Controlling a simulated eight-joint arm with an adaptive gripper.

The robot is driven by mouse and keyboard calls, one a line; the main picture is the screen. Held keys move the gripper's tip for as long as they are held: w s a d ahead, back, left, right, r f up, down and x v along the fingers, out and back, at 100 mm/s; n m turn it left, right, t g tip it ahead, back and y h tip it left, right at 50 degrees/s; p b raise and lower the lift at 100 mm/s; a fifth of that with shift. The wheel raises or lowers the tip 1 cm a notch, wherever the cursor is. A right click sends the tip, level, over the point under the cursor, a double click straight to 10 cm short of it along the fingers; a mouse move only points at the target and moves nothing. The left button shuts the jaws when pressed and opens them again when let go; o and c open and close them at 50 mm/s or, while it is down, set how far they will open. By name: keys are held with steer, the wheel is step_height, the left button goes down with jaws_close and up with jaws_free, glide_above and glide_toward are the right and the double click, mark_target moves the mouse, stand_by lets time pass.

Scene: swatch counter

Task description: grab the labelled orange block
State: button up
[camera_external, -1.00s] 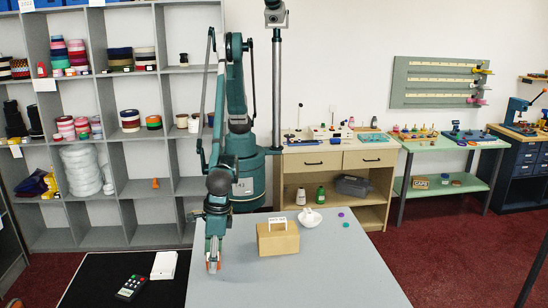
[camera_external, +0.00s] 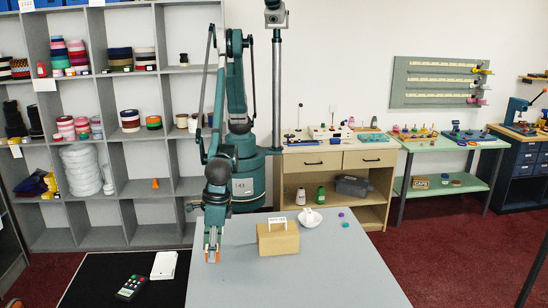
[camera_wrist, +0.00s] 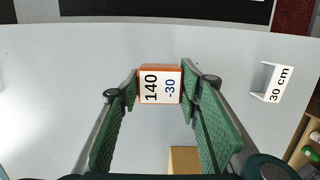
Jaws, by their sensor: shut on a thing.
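The orange block (camera_wrist: 160,84) has a white face reading "140" and "-30" in the wrist view. It sits between the fingertips of my gripper (camera_wrist: 158,88), with a green finger against each side. In the external view my gripper (camera_external: 212,256) points down over the left part of the grey table, with a bit of orange showing at its fingertips. Most of the block is hidden by the fingers there. I cannot tell whether the block is clear of the table.
A cardboard-brown block (camera_external: 278,241) stands right of my gripper, with a white "30 cm" sign (camera_wrist: 277,84) near it. A white bowl (camera_external: 309,219) and two small discs lie farther right. A black surface (camera_external: 110,275) with a remote (camera_external: 131,287) is at left. The table's front is clear.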

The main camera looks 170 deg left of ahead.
steer(key=shift+r, duration=3.15)
